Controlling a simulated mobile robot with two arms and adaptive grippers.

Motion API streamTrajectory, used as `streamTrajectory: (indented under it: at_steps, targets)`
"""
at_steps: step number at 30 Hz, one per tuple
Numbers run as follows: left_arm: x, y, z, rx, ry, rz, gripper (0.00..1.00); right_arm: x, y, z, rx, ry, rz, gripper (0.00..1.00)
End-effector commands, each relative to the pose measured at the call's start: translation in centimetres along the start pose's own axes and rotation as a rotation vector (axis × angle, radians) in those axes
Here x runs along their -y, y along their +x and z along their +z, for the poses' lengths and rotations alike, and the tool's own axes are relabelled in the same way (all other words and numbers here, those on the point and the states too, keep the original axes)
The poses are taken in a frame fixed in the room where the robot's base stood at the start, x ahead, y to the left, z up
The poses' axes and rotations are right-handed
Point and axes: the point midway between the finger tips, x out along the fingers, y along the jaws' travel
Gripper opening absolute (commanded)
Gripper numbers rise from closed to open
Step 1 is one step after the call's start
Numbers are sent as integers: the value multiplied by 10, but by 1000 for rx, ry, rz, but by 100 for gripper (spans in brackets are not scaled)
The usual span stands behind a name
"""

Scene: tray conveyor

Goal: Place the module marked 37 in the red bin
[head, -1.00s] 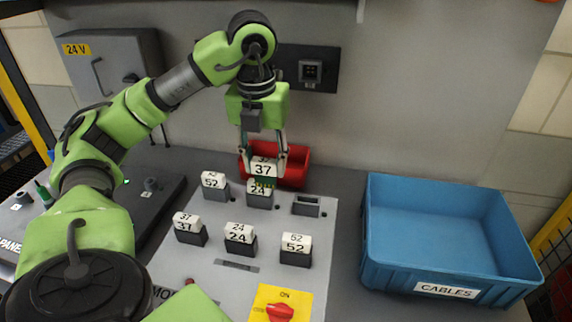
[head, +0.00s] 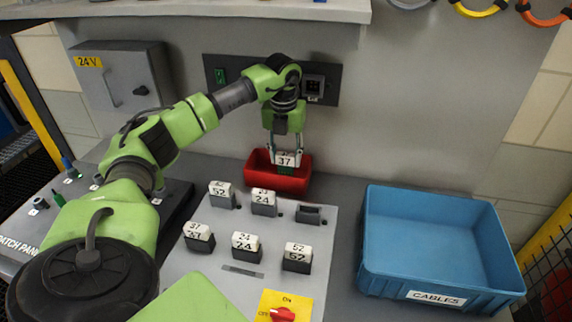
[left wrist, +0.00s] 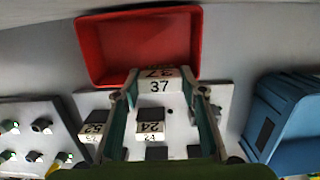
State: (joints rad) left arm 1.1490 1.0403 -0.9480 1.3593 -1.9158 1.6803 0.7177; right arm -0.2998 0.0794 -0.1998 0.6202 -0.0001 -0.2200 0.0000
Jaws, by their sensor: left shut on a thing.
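In the head view the module overlaps the opening of the red bin (head: 299,182) at the back wall. In the left wrist view the gripper's fingers flank the held module (left wrist: 160,86). There it overlaps the near edge of the red bin (left wrist: 95,50), whose visible inside is empty. Exact height over the bin is hard to tell. Another module marked 37 (head: 199,238) sits on the grey panel. My right gripper is not in view.
Modules marked 52 (head: 221,195) and 24 (head: 263,203) sit in the panel's back row beside an empty slot (head: 309,215). More modules stand in front. A blue CABLES crate (head: 390,275) stands at right. A shelf (head: 230,14) overhangs the wall.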

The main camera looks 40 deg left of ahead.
Motion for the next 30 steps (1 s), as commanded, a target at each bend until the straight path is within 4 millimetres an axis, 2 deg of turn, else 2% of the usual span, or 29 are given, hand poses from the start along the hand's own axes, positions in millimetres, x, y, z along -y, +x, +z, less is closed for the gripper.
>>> streamTrajectory:
  at_steps: [11,14,26,27,28,30]
  targets:
    - [0,44,-7,-3,0,0,16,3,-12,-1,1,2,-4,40]
    - [1,47,-3,-1,0,-1,16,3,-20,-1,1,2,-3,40]
    - [1,55,-3,0,0,-1,16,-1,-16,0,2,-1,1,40]
    - [1,54,-3,0,0,-1,46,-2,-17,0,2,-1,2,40]
    - [1,54,-3,0,0,-1,54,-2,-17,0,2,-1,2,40]
    - [1,54,-3,0,0,-1,55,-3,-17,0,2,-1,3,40]
